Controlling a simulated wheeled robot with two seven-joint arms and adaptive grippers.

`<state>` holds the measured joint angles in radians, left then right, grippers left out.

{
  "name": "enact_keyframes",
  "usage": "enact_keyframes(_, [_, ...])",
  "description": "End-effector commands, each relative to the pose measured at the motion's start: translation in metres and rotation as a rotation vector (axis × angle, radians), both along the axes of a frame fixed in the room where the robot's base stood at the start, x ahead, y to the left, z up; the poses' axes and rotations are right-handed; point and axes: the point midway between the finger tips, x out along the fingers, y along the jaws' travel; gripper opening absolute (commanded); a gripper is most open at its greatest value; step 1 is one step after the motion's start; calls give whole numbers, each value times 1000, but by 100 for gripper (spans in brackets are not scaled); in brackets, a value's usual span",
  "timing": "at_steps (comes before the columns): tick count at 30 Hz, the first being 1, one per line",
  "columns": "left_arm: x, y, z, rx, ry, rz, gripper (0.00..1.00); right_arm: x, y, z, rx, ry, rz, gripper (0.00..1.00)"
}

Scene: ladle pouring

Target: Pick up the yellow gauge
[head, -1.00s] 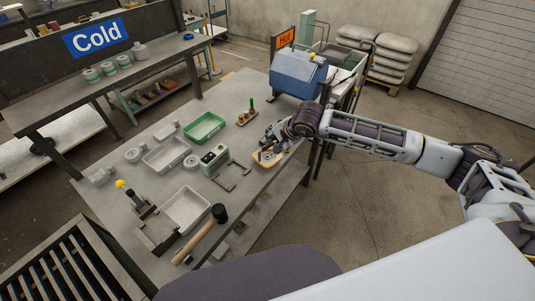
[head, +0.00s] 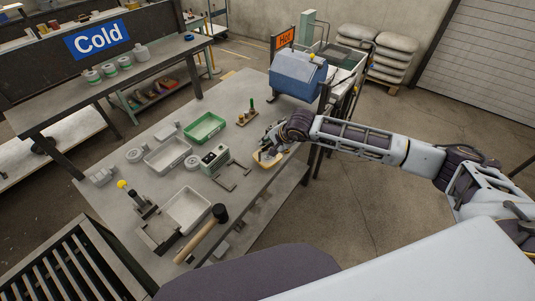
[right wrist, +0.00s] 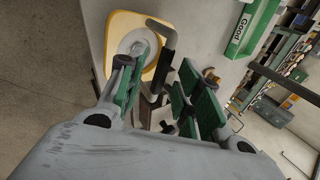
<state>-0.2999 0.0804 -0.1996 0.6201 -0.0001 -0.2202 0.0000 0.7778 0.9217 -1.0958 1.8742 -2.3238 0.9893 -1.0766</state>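The yellow gauge (head: 272,159) lies near the right edge of the grey workbench, partly hidden by my right gripper (head: 268,143). In the right wrist view the gauge (right wrist: 125,24) is a rounded yellow body with a pale round dial and a dark bent handle (right wrist: 168,42). My right gripper (right wrist: 158,78) is open there, its green-padded fingers apart. The handle reaches down toward the gap between the fingers; I cannot tell whether they touch it. My left gripper is not in view.
Left of the gauge stand a grey-green device (head: 214,158), a green tray (head: 205,127) and white trays (head: 166,154). A mallet (head: 203,232) lies near the front edge. A blue box (head: 298,77) stands behind. The green tray reads "Good" in the wrist view (right wrist: 240,32).

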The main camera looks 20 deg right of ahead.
Motion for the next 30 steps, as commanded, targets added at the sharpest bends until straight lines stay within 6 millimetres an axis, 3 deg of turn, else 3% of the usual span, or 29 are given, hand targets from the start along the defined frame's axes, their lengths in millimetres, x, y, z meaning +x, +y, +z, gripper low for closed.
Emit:
enact_keyframes(12, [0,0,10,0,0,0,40,15,6,-23,1,-1,-1,34])
enact_keyframes(27, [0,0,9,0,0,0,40,16,6,-24,1,0,-1,34])
enact_keyframes(30, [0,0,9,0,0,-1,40,16,6,-24,1,0,-1,21])
